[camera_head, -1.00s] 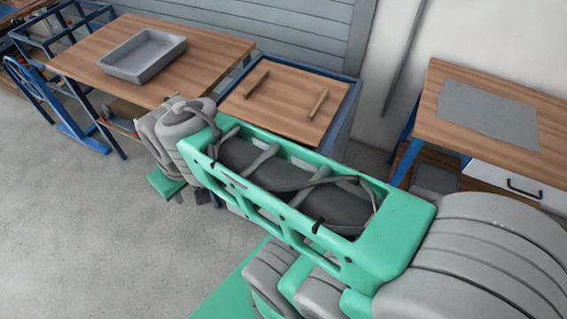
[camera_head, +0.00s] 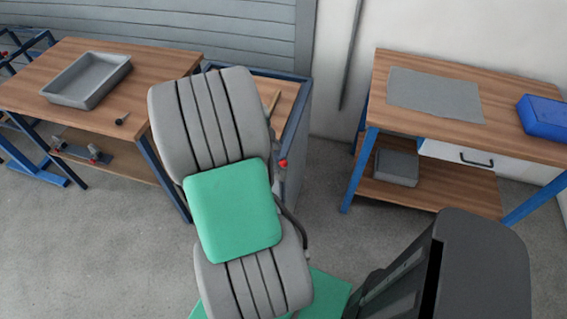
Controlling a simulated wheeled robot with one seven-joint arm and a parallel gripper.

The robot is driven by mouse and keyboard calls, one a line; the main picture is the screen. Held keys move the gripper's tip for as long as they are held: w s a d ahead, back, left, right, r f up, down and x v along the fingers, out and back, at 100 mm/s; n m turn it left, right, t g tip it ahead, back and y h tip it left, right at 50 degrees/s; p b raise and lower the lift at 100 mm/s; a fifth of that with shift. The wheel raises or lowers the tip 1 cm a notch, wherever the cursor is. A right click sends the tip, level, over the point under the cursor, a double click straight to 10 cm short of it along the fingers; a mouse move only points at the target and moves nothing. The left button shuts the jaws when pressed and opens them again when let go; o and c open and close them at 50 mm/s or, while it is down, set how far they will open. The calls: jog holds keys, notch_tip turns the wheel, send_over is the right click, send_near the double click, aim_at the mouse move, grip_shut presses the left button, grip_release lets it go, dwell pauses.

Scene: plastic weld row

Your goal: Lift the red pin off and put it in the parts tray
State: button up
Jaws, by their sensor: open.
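A grey parts tray (camera_head: 62,99) stands on the wooden bench (camera_head: 150,60) at the left, and its visible inside looks empty. I cannot make out the red pin for certain. A small red spot (camera_head: 283,163) shows at the right edge of my arm, near the middle cabinet, and I cannot tell what it is. My ribbed grey and green arm crosses the middle of the view and hides most of that cabinet's top. I do not see my gripper's fingers. A dark grey part of mine fills the lower right.
The middle cabinet (camera_head: 293,145) has a wooden top with one wooden strip (camera_head: 272,101) showing. A small black item (camera_head: 122,119) lies on the left bench. The right bench (camera_head: 430,128) bears a grey mat (camera_head: 435,94) and a blue box (camera_head: 543,117). The floor between is clear.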

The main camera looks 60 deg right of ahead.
aim_at(281, 161)
jog(key=x, duration=0.4)
jog(key=shift+s+d+f+p, duration=0.1)
jog(key=shift+s+f+p, duration=0.1)
jog(key=shift+f+p, duration=0.15)
jog(key=shift+r, duration=0.1)
grip_shut()
